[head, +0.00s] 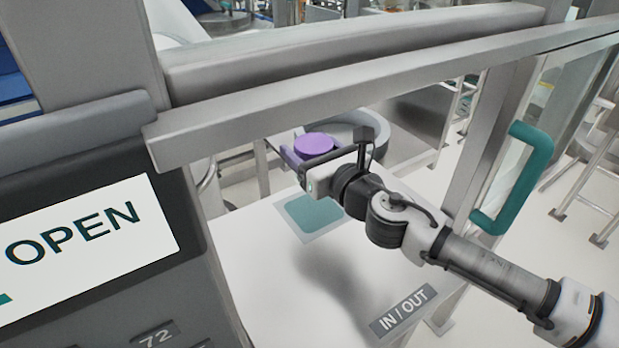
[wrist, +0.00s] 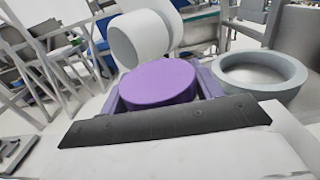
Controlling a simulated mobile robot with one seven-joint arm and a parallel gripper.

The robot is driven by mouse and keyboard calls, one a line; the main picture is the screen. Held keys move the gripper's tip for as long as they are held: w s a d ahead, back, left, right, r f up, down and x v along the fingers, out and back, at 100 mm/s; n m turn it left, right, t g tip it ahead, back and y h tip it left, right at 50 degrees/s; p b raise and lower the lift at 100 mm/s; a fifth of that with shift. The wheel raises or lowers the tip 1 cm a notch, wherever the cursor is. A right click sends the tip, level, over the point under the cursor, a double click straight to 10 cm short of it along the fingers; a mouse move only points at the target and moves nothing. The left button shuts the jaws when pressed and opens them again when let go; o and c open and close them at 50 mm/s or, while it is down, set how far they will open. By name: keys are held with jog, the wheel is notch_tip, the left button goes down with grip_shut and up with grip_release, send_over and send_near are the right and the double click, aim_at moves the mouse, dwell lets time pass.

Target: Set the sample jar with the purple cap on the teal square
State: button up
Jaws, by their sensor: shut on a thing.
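The sample jar's round purple cap (head: 314,146) shows at my gripper (head: 300,155) in the head view, above and beyond the teal square. In the wrist view, the purple cap (wrist: 158,82) sits between the purple-grey fingers of my gripper (wrist: 160,88), which is shut on the jar. The jar's body below the cap is hidden. The teal square (head: 312,213) lies on the white surface, below my gripper and apart from the jar. Part of its right side is hidden by my gripper and wrist.
A grey frame bar (head: 380,85) crosses above the opening. A glass door with a teal handle (head: 515,178) stands at the right. A panel reading OPEN (head: 85,240) is at the left. The white surface (head: 290,300) in front of the teal square is clear.

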notch_tip(320, 180, down, 7)
jog(key=shift+f+p, duration=0.2)
jog(key=shift+p, duration=0.35)
jog(key=shift+f, duration=0.2)
jog(key=shift+f+b, duration=0.2)
jog(key=shift+b, duration=0.15)
jog(key=o, duration=1.7)
